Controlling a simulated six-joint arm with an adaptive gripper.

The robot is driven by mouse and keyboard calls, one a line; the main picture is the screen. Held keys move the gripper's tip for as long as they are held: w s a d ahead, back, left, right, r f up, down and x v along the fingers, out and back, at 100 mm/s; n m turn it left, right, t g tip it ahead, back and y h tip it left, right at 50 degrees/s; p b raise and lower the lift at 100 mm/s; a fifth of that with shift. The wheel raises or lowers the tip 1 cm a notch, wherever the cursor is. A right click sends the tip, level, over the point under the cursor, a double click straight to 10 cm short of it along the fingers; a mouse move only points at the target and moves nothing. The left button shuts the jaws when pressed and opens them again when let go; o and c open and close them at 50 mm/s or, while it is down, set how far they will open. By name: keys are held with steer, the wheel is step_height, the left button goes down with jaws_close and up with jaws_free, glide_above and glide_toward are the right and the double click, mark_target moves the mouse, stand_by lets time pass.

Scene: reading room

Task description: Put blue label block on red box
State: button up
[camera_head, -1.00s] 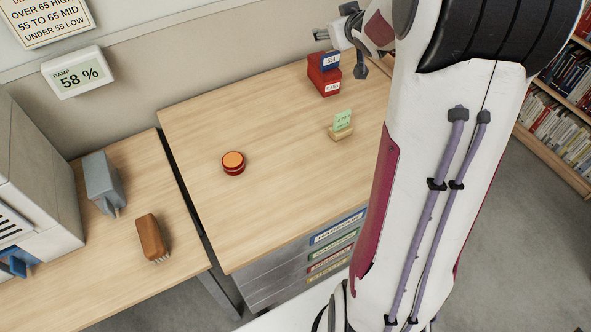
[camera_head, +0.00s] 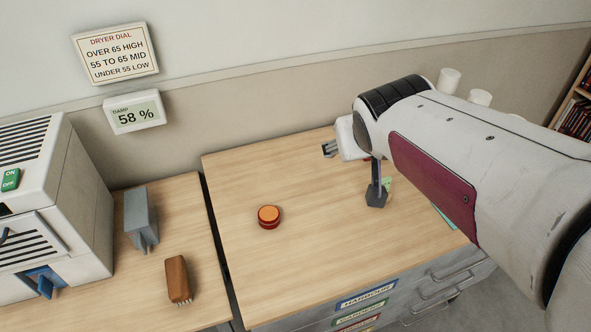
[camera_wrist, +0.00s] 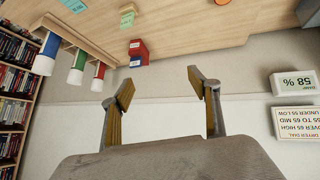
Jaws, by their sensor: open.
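In the wrist view, which looks upside down, the blue label block (camera_wrist: 135,63) rests against the top face of the red box (camera_wrist: 138,49), which has a white label. Both are on the wooden desk top. In the head view my arm hides them. My gripper (camera_wrist: 160,86) is open and empty, its two fingers spread wide with bare wall between them. The block and box show between and beyond the fingertips, apart from them. In the head view my gripper (camera_head: 352,173) is above the desk's back part.
A round red-and-orange object (camera_head: 268,217) sits on the desk (camera_head: 300,270). A green card (camera_wrist: 127,18) stands near the box. A brush (camera_head: 178,278) and grey block (camera_head: 140,218) occupy the left table.

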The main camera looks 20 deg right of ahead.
steer(key=s+a+f+n+g+y, duration=0.1)
steer(key=s+a+f+g+y, duration=0.1)
steer(key=s+a, duration=1)
steer(key=s+f+y, duration=0.1)
steer(key=s+f, duration=0.1)
steer(key=s, duration=0.1)
steer(key=shift+s+n+y, duration=0.3)
steer(key=shift+n, duration=0.1)
steer(key=shift+o, duration=0.3)
steer(key=shift+f, duration=0.1)
